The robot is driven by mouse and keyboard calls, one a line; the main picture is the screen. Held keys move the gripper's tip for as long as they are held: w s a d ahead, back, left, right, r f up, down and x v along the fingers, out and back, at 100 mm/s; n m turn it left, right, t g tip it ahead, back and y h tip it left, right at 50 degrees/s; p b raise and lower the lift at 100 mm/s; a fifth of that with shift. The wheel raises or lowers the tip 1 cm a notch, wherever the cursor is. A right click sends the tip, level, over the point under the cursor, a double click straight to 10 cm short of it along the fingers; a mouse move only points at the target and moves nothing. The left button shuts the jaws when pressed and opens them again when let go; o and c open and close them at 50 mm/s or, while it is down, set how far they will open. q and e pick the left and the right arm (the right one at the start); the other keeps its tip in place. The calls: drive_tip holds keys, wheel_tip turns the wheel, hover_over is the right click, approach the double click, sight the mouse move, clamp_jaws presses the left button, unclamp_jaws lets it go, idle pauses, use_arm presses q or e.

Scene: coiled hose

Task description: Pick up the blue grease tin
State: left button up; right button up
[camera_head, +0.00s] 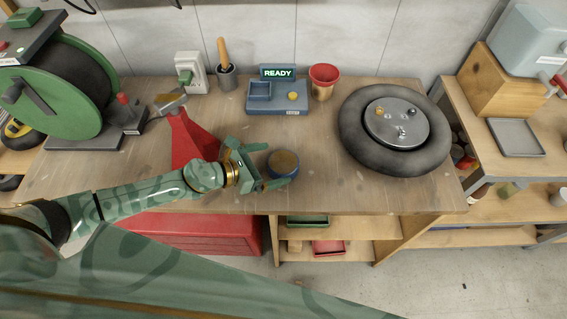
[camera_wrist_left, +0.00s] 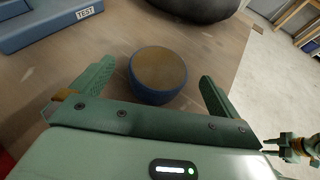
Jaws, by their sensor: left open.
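The blue grease tin (camera_head: 283,164) stands upright on the wooden workbench (camera_head: 320,192), near its front edge. Its top looks brown, and its side is blue. My left gripper (camera_head: 270,166) is open at the tin, reaching it from the left. In the left wrist view the tin (camera_wrist_left: 158,76) sits in front of and between the two spread fingers (camera_wrist_left: 158,88). Whether a finger touches it, I cannot tell. A gripper at the lower right edge of the left wrist view looks like my right gripper (camera_wrist_left: 297,148); its jaws are too small to judge.
A black tyre-like ring (camera_head: 358,145) with a metal hub lies right of the tin. Behind stand a blue READY device (camera_head: 264,104) and a red cup (camera_head: 324,77). A red funnel-like piece (camera_head: 188,140) is behind my left arm. A green reel (camera_head: 50,95) stands left.

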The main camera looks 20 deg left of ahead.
sight(285, 160)
use_arm(q)
drive_tip(key=x, duration=0.5)
drive_tip(key=shift+w+d+f, duration=0.1)
drive_tip(key=shift+d, duration=0.05)
drive_tip(key=c, duration=1.2)
drive_tip(key=shift+c, duration=0.2)
